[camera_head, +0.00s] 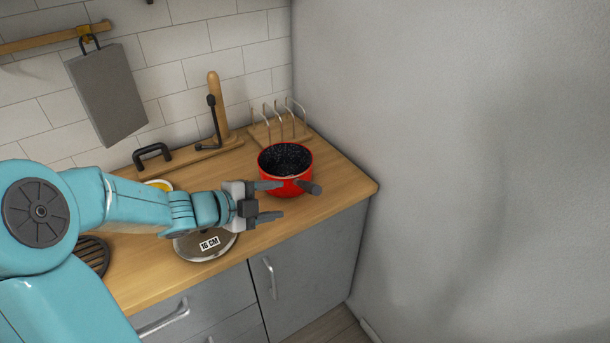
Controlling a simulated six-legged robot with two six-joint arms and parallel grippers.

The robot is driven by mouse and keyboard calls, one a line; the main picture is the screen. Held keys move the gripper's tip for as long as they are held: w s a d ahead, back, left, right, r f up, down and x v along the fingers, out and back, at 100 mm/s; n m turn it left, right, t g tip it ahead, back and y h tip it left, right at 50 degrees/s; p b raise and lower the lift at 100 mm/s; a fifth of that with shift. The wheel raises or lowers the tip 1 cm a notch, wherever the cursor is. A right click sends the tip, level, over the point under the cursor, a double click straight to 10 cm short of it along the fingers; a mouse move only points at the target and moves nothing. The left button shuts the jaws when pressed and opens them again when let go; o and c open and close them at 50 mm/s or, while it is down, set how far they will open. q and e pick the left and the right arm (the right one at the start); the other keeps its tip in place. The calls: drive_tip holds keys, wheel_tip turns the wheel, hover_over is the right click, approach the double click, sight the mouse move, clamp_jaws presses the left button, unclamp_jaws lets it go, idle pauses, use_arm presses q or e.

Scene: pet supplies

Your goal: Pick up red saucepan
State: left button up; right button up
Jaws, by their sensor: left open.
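The red saucepan (287,187) stands upright on the wooden counter near its right end. Its inside is dark and speckled, and its short dark handle points to the lower right. My left gripper (276,201) reaches in from the left at the pan's near left side. Its dark fingers are open with nothing between them. The upper finger overlaps the pan's lower left side in the picture; I cannot tell whether it touches. My right gripper is not in view.
A round lid marked 16 CM (190,250) lies under my left forearm. A wooden rack (262,131) with metal loops stands behind the pan, beside a wooden post holder (216,110). A grey board (107,95) hangs on the tiled wall. A grey wall (450,150) bounds the right.

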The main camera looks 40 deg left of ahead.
sight(301, 186)
use_arm(q)
drive_tip(key=shift+n+t+y, duration=0.3)
drive_tip(key=shift+y, duration=0.3)
drive_tip(key=a+x, duration=0.1)
drive_tip(key=x, duration=0.8)
drive_tip(key=a+x, duration=0.1)
drive_tip(key=x, duration=0.3)
drive_tip(key=shift+w+a+f, duration=0.25)
drive_tip(key=shift+w+f, duration=0.05)
drive_tip(key=shift+w, duration=0.2)
drive_tip(key=shift+s+r, duration=0.1)
drive_tip(key=shift+s, duration=0.1)
drive_tip(key=shift+c, duration=1)
clamp_jaws()
drive_tip(key=shift+w, duration=0.1)
